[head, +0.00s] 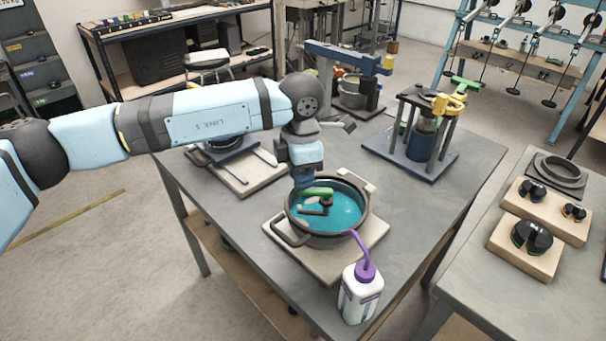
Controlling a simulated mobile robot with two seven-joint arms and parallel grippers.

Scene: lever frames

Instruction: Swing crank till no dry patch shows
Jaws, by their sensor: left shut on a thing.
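A round dark pot (290,224) with a light rim block stands on a pale square board on the table. Teal liquid (346,212) covers most of its inside. A crank with a green bar (318,191) and a dark arm sits within the pot. My left gripper (304,184) reaches down from above and is shut on the crank at its green part; the fingertips are partly hidden. My right gripper is out of view.
A white bottle with a purple spout (361,290) stands at the table's near edge, its spout leaning toward the pot. A press-like rig (424,140) stands at the back right. The grey table (440,205) is clear right of the pot.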

